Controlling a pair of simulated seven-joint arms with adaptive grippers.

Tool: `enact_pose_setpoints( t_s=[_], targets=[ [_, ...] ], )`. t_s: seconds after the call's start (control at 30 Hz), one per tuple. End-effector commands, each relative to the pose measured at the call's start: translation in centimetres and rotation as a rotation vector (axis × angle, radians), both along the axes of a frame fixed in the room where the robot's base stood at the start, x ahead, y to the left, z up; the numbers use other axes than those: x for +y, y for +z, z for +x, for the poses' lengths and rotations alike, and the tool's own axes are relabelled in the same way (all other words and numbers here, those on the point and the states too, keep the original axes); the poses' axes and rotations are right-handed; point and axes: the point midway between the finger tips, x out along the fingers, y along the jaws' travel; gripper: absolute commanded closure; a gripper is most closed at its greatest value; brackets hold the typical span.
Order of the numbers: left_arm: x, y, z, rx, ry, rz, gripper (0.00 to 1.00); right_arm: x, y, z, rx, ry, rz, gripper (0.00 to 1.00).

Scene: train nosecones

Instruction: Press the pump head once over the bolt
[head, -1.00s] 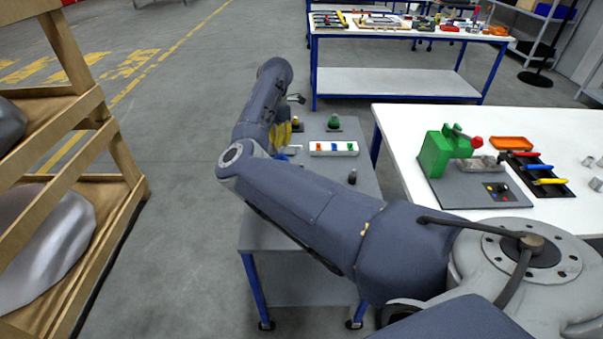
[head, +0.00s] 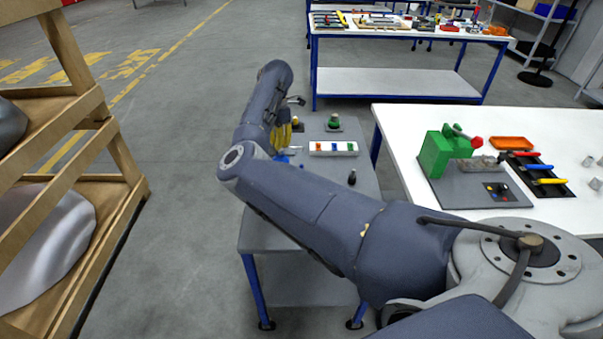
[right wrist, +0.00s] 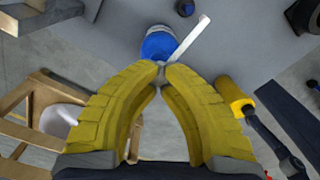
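My right gripper (right wrist: 163,70) points down in the right wrist view, its two yellow fingers curved in so the tips meet. Just beyond the tips is a round blue pump top (right wrist: 158,45) with a pale, narrow bar beside it reaching up and right. The tips overlap its edge in the picture; I cannot tell whether they touch it. In the head view the right gripper (head: 283,137) is over the grey cart, partly behind my forearm, with a bit of blue (head: 284,157) just below. I cannot make out the bolt with certainty. My left gripper is not in view.
On the grey cart (head: 300,215) stand a white tray (head: 333,153) with coloured parts, a green object (head: 334,122) and a small dark bottle (head: 352,177). A white table (head: 420,115) with a green device (head: 437,155) is to the right, a wooden rack (head: 110,150) to the left.

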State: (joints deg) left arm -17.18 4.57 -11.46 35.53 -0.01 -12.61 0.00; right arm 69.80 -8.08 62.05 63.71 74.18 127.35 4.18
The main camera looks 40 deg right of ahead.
Motion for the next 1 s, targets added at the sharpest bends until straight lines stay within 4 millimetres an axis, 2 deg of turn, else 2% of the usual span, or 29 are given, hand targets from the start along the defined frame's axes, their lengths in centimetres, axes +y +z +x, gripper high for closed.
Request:
enact_pose_setpoints(
  t_s=[0.6,1.0],
  targets=[
    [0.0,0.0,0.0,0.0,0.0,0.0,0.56,0.0,3.2,0.0,-0.001,0.0,0.001,1.0],
    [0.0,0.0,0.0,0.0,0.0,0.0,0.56,0.0,4.0,0.0,0.0,0.0,0.0,1.0]
  ],
)
